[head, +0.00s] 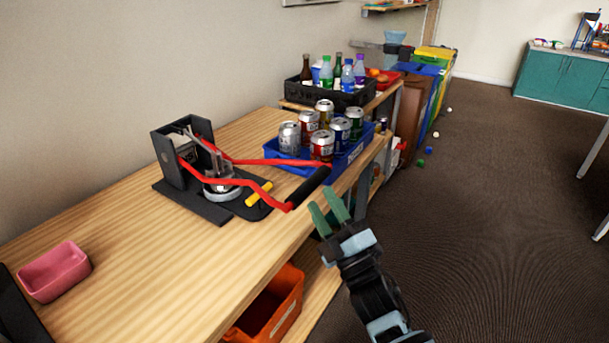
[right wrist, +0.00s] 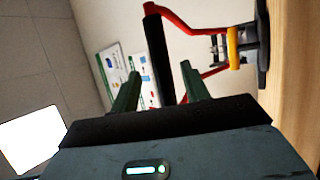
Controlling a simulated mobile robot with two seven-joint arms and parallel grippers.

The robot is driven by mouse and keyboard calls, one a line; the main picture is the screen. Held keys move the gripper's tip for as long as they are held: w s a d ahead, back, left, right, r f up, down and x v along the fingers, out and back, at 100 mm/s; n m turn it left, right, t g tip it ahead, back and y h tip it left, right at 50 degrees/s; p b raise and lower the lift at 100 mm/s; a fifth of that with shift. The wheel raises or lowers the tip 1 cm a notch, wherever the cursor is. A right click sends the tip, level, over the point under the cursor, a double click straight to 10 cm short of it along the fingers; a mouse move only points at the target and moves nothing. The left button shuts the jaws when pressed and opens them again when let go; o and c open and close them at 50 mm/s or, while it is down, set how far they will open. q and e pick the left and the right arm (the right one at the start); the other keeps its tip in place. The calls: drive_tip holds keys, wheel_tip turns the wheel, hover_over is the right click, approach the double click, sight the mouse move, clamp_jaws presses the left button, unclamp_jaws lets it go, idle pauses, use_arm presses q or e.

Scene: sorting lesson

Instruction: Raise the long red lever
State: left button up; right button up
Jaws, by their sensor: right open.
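The long red lever has two bent red arms (head: 245,181) joined by a black handle bar (head: 308,188), which reaches the table's right edge. The arms lie low, running out from a black can-crusher-like stand (head: 184,152). My right gripper (head: 328,210) is open and empty, with green fingers just right of and in front of the bar. In the right wrist view, the black bar (right wrist: 158,58) appears between the two fingers (right wrist: 160,88), with a red arm (right wrist: 196,24) beside it. I cannot tell whether the fingers reach around the bar. My left gripper is not in view.
A blue crate of cans (head: 351,157) stands behind the lever, and a black crate of bottles (head: 322,97) farther back. A pink tub (head: 54,272) sits at the table's left. An orange bin (head: 282,305) is underneath. Open floor (head: 480,220) lies to the right.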

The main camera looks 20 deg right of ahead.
drive_tip(key=x, duration=0.7)
drive_tip(key=shift+p, duration=0.35)
drive_tip(key=shift+w, duration=0.15)
clamp_jaws()
